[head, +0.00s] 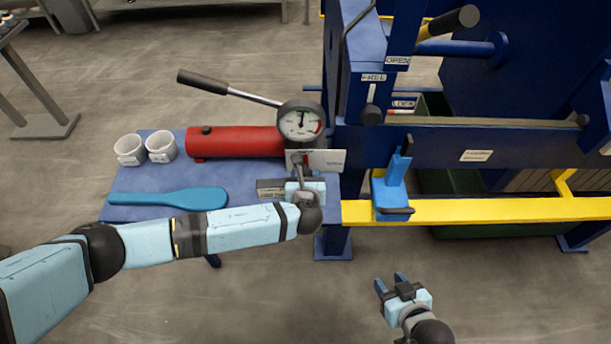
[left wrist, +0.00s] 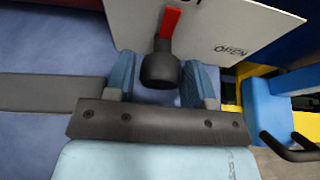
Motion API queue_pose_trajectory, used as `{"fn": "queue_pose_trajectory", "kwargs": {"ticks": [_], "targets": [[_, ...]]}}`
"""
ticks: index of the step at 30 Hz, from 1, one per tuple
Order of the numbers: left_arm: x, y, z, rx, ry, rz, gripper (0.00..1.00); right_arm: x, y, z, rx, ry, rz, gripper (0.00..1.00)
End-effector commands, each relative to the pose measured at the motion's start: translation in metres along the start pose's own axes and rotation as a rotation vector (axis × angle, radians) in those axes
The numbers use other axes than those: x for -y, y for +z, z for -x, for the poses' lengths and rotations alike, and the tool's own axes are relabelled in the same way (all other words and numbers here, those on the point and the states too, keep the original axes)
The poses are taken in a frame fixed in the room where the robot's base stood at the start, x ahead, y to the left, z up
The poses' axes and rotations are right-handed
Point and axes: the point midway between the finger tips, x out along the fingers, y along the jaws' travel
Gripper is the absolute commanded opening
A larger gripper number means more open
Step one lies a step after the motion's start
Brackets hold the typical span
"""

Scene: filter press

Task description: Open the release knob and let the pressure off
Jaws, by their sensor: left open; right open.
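The red hydraulic pump (head: 240,142) lies on the blue bench with its long handle (head: 230,87) pointing up left. Its round gauge (head: 301,121) faces me; the needle is too small to read surely. Below the gauge is a white label plate (head: 327,158), also in the left wrist view (left wrist: 225,28), with upside-down "OPEN" lettering. The dark release knob (left wrist: 160,68) with a red pointer (left wrist: 169,22) sits between the fingers of my open left gripper (left wrist: 160,82), with gaps visible at both sides. In the head view my left gripper (head: 302,172) partly hides it. My right gripper (head: 391,283) is open and empty.
Two white cups (head: 146,149) and a teal paddle (head: 170,198) lie on the blue bench (head: 130,181). A blue bracket (head: 393,185) stands right of my left gripper by the yellow rail (head: 480,211). The blue press frame (head: 440,148) fills the right. Floor around my right gripper is clear.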

Motion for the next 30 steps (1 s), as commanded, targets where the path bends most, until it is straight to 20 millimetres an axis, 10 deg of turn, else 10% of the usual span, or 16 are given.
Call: {"fn": "queue_pose_trajectory", "kwargs": {"ticks": [7,12,30], "targets": [[0.0,0.0,-0.001,0.0,0.0,0.0,0.49,0.0,0.001,0.0,0.002,0.0,0.0,0.43],[0.0,0.0,-0.001,0.0,0.0,0.0,0.16,0.0,0.001,0.0,0.002,0.0,0.0,0.43],[0.002,0.005,0.002,-0.001,0.086,-0.206,0.17,-0.003,-0.036,0.023,-0.007,0.007,0.005,0.43]]}}
